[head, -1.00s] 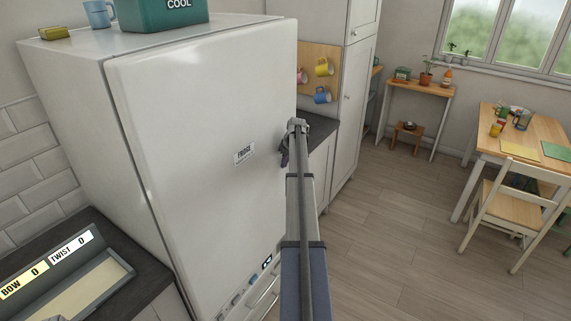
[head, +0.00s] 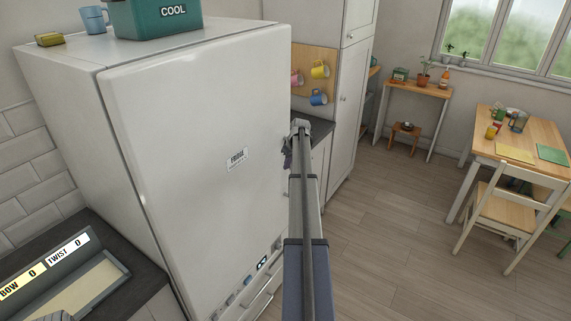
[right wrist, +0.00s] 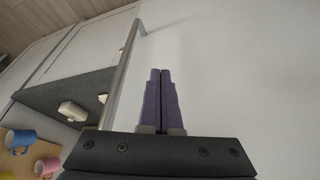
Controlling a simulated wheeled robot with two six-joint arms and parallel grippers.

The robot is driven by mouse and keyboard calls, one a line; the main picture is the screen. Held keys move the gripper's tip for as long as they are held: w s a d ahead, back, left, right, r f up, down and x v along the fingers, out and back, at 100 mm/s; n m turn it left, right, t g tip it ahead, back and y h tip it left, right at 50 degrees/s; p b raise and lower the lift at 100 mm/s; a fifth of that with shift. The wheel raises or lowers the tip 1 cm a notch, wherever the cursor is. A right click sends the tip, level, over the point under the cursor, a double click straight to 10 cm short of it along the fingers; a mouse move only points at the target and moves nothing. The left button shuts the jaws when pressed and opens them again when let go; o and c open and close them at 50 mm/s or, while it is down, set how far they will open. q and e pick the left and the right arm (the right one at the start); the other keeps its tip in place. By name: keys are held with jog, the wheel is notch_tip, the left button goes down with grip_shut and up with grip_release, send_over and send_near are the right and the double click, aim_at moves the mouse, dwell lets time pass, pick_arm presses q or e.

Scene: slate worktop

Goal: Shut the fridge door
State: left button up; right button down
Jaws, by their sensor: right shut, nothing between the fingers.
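The white fridge (head: 60,120) stands at the left of the head view. Its door (head: 190,190) carries a FRIDGE label (head: 237,159) and looks flush with the body or nearly so; I cannot tell whether a thin gap is left. My right gripper (head: 288,157) is at the door's right edge. In the right wrist view its purple fingers (right wrist: 160,72) are shut together and empty, in front of the white door face (right wrist: 240,70); contact cannot be made out. A grey bar handle (right wrist: 122,75) runs just left of the fingers. My left gripper is not in view.
A tray (head: 118,268) lies on the counter at lower left. A tall cupboard (head: 346,110) stands beyond the fridge. The floor (head: 395,230) to the right is clear up to the chair.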

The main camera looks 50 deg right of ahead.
jog(key=p+v, duration=0.5)
jog(key=v, duration=0.2)
jog(key=shift+s+d, duration=0.35)
jog(key=shift+d, duration=0.2)
jog(key=shift+f, duration=0.1)
